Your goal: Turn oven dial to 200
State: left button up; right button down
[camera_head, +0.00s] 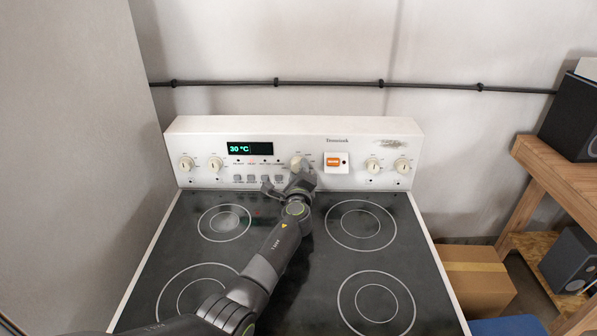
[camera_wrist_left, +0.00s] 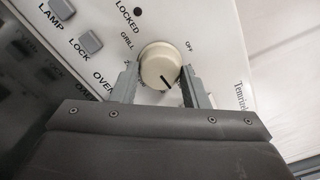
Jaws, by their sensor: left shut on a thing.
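The oven dial (camera_head: 297,163) is a cream round knob on the white control panel (camera_head: 295,128) at the back of the stove. In the left wrist view the dial (camera_wrist_left: 160,65) sits between the two fingers of my left gripper (camera_wrist_left: 160,85), which is shut on it. A dark pointer line on the dial runs toward the lower right in that view. "GRILL", "OFF" and part of "OVEN" are printed around it. The display (camera_head: 250,148) reads 30 °C. In the head view my left gripper (camera_head: 290,182) reaches the panel and partly covers the area below the dial. My right gripper is not in view.
Other knobs (camera_head: 186,163) and an orange switch (camera_head: 333,161) are on the panel. Small push buttons (camera_wrist_left: 90,42) lie beside the dial. The black cooktop (camera_head: 330,255) is bare under my left arm. A wooden shelf (camera_head: 560,175) and a cardboard box (camera_head: 475,275) stand at right.

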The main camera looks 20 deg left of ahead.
pick_arm(q)
jog(key=m, duration=0.3)
jog(key=shift+m+p, duration=0.4)
jog(key=m+p, duration=0.1)
jog(key=m, duration=0.2)
jog(key=shift+m, duration=0.3)
jog(key=m+p, duration=0.1)
jog(key=m, duration=0.2)
jog(key=shift+m, duration=0.3)
jog(key=shift+m+p, duration=0.4)
jog(key=shift+m, duration=1.6)
jog(key=o, duration=1)
